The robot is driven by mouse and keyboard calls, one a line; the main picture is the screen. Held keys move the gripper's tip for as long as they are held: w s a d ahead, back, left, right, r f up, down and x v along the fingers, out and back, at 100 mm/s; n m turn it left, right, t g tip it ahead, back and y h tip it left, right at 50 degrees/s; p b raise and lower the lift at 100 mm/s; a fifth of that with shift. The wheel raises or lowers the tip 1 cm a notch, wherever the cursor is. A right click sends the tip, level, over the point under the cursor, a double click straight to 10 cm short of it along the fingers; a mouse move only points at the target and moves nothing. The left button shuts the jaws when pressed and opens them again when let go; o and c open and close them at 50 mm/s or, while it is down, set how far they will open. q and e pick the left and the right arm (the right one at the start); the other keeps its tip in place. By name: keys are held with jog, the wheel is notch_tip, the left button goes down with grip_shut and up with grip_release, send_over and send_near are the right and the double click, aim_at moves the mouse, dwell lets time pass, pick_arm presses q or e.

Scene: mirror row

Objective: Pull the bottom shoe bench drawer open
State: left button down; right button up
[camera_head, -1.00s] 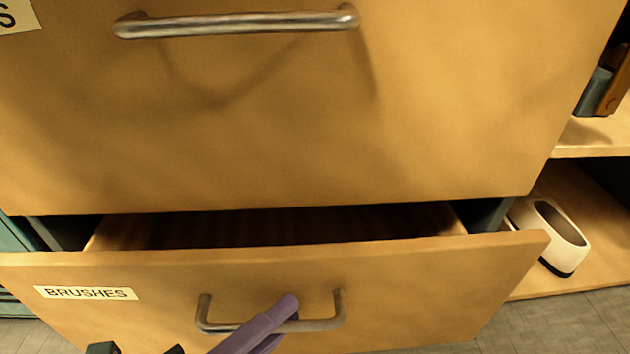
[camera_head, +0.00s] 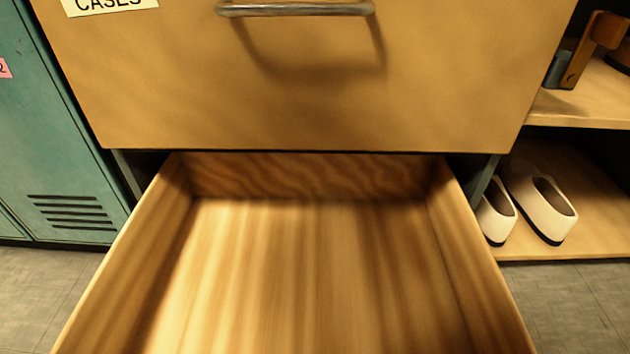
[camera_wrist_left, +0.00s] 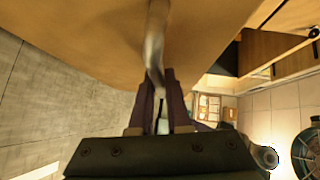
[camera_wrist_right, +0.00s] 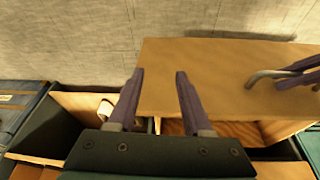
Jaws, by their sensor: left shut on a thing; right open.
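The bottom shoe bench drawer (camera_head: 300,270) stands far out in the head view, its wooden inside bare where it shows. Its front is below that picture. In the right wrist view I see the drawer front (camera_wrist_right: 205,75) and its metal handle (camera_wrist_right: 265,75), with my left gripper's purple fingers (camera_wrist_right: 301,74) at it. In the left wrist view my left gripper (camera_wrist_left: 160,88) is shut on the handle bar (camera_wrist_left: 155,45). My right gripper (camera_wrist_right: 160,73) is open and empty, over the drawer front's edge. Neither gripper shows in the head view.
The closed drawer (camera_head: 320,95) above has a CASES label (camera_head: 108,4) and a bar handle (camera_head: 295,10). A green locker (camera_head: 60,130) stands at left. White shoes (camera_head: 541,205) sit on a low shelf (camera_head: 590,205) at right. Grey floor (camera_head: 45,285) is clear on both sides.

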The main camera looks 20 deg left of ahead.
pick_arm(q)
jog(key=shift+s+d, duration=0.1)
jog(key=shift+s, duration=0.25)
jog(key=c, duration=0.9)
grip_release()
jog(key=p+v, duration=0.2)
jog(key=v, duration=0.8)
jog(key=shift+w, duration=0.1)
